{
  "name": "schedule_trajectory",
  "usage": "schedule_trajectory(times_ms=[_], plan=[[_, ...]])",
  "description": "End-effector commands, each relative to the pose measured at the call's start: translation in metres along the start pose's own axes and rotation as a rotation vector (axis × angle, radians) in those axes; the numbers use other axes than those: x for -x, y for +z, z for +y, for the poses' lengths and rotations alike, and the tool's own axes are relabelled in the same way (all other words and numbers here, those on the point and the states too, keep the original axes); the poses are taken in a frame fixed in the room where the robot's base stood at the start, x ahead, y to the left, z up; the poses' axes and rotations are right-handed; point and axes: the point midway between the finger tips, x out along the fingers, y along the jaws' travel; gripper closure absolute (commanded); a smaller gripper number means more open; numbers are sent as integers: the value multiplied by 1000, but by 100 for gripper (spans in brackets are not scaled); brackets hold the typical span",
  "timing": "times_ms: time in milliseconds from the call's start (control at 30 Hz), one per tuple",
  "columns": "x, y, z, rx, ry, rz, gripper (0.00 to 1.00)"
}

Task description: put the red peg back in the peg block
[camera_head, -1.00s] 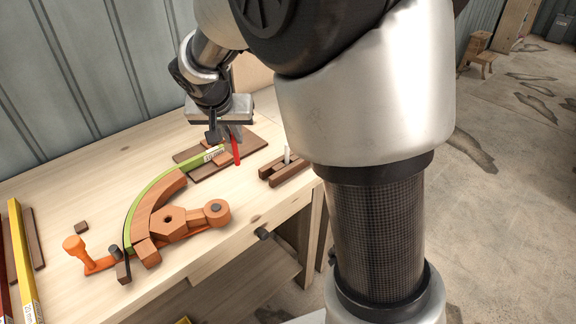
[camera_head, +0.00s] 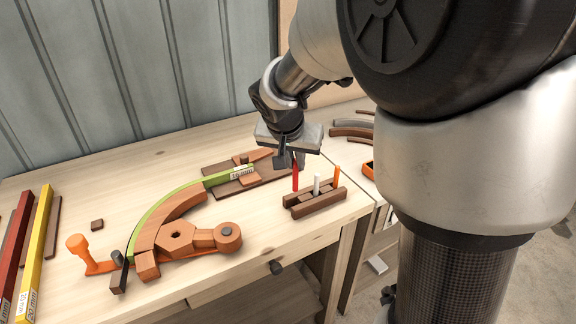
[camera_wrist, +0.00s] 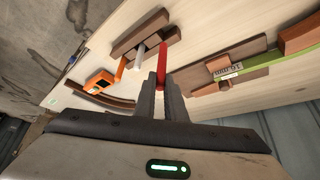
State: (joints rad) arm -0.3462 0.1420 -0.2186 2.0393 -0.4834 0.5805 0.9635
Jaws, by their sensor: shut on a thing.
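The red peg (camera_head: 295,178) hangs upright from my gripper (camera_head: 290,160), which is shut on its upper part. In the wrist view the red peg (camera_wrist: 162,66) projects beyond the two fingertips (camera_wrist: 160,84). The peg block (camera_head: 318,204) is dark brown wood and lies near the table's front right edge. A white peg (camera_head: 317,183) and an orange peg (camera_head: 336,176) stand in it. The red peg is just behind and left of the block in the head view; its height above the table is hard to tell. The block also shows in the wrist view (camera_wrist: 140,36).
A curved wooden form (camera_head: 165,225) with a green strip (camera_head: 158,208) bent along it lies to the left. Its far end meets a brown clamp board (camera_head: 225,188). Yellow (camera_head: 38,250) and dark red bars lie far left. An orange tool (camera_head: 368,169) sits right of the block.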

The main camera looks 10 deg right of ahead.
Motion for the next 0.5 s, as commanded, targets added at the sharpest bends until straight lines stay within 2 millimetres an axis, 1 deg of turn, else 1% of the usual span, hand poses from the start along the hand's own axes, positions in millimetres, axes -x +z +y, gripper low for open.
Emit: schedule_trajectory(times_ms=[33, 167, 400, 500], plan=[[-8, 5, 0, 1, 1, -2, 100], [-18, 11, 0, 2, 1, -1, 100], [-51, 30, 0, 1, 1, -1, 100], [-58, 33, 0, 1, 1, 0, 100]])
